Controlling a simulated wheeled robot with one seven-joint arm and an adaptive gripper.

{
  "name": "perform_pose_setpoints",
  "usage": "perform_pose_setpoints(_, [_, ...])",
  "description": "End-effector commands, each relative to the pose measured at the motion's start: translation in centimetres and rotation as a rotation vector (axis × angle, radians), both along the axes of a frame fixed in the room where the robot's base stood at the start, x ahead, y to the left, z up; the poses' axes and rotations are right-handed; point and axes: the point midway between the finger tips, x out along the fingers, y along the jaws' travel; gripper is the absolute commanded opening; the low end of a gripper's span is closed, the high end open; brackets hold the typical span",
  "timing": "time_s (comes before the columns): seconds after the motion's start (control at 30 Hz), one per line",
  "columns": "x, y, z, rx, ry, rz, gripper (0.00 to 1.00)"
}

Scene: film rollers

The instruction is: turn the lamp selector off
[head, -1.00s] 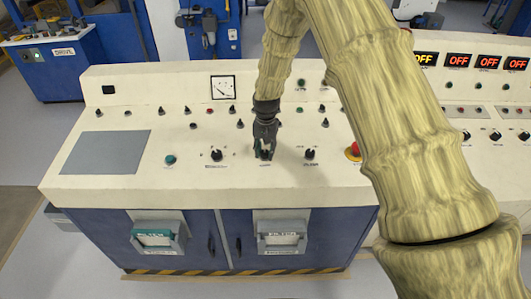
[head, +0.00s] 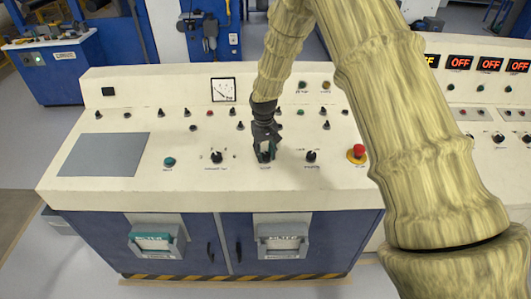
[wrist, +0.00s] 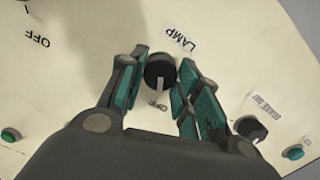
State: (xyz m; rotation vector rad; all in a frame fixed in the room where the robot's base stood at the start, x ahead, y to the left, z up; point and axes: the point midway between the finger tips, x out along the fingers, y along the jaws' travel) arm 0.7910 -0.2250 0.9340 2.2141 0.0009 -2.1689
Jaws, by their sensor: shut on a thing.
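The lamp selector is a round black knob (wrist: 159,71) with a white pointer line, on the cream panel beside a LAMP label (wrist: 180,38). In the wrist view its pointer line faces down toward a small OFF mark (wrist: 158,105). My gripper (wrist: 157,85) has its teal-padded fingers on both sides of the knob and is shut on it. In the head view my gripper (head: 265,153) points down at the front row of the console, and its fingers partly hide the knob.
In the head view, a black knob (head: 216,157) stands left of my gripper and another black knob (head: 311,156) stands right. A red mushroom button (head: 359,151) is farther right. Rows of small switches (head: 240,125) stand behind. A flat grey plate (head: 104,154) lies at left.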

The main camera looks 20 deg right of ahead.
Motion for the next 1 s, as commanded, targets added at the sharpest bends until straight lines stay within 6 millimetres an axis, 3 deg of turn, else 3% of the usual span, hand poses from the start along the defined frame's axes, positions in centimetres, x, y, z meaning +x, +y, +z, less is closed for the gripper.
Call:
perform_pose_setpoints(0.37, [0.1, -0.1, 0.2, -0.001, -0.003, 0.004, 0.09])
perform_pose_setpoints(0.4, [0.1, -0.1, 0.2, -0.001, -0.003, 0.003, 0.38])
perform_pose_setpoints(0.5, [0.1, -0.1, 0.2, -0.001, -0.003, 0.003, 0.54])
perform_pose_setpoints(0.83, [0.0, 0.0, 0.2, -0.001, -0.001, 0.003, 0.54])
perform_pose_setpoints(1.0, [0.1, 0.0, 1.5, -0.001, -0.003, 0.003, 0.54])
